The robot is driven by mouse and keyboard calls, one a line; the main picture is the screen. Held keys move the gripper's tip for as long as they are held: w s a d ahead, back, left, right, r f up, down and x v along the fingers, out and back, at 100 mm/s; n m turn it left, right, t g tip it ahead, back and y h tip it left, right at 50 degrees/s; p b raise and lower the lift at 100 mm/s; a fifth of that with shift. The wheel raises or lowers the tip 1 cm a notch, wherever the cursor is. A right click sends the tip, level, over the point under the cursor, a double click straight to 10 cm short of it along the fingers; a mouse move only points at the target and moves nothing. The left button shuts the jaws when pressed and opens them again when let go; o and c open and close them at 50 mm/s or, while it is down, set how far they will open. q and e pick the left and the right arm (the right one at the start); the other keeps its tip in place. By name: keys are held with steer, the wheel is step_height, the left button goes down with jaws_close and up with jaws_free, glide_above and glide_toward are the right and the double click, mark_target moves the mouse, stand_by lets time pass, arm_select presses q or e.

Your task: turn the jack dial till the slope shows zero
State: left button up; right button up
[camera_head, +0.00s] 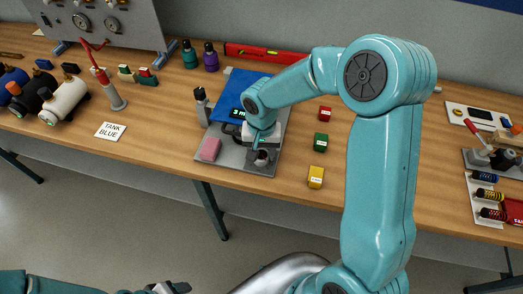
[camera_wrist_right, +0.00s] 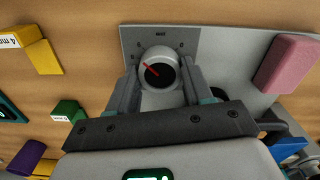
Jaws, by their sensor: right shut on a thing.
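The jack dial (camera_wrist_right: 159,70) is a silver round knob with a black face and a red pointer line aimed to the upper left in the wrist view. It stands on a grey metal plate (camera_wrist_right: 195,38). My right gripper (camera_wrist_right: 160,85) is shut on the dial, with one finger on each side. In the head view the dial (camera_head: 261,158) is partly hidden by my right gripper. A small black display (camera_head: 238,113) with green characters stands by the blue pad, partly covered by my arm; I cannot read its full value. My left gripper (camera_head: 170,288) is at the bottom edge, cut off.
A pink block (camera_head: 210,149) lies on the plate's left corner. Yellow (camera_head: 316,176), green (camera_head: 321,142) and red (camera_head: 325,114) blocks stand to the right. A TANK BLUE card (camera_head: 110,131) and cylinders lie left. A red level (camera_head: 265,52) lies at the back.

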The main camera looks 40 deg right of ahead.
steer(key=shift+n, duration=0.3)
steer(key=n+b, duration=0.1)
steer(key=n, duration=0.1)
steer(key=shift+n, duration=0.3)
steer(key=n+b, duration=0.1)
steer(key=n, duration=0.3)
steer(key=shift+n, duration=0.3)
steer(key=n, duration=0.4)
steer(key=shift+n+b, duration=0.3)
steer(key=shift+b, duration=0.1)
steer(key=n, duration=0.5)
steer(key=shift+r, duration=0.1)
steer(key=shift+n, duration=0.3)
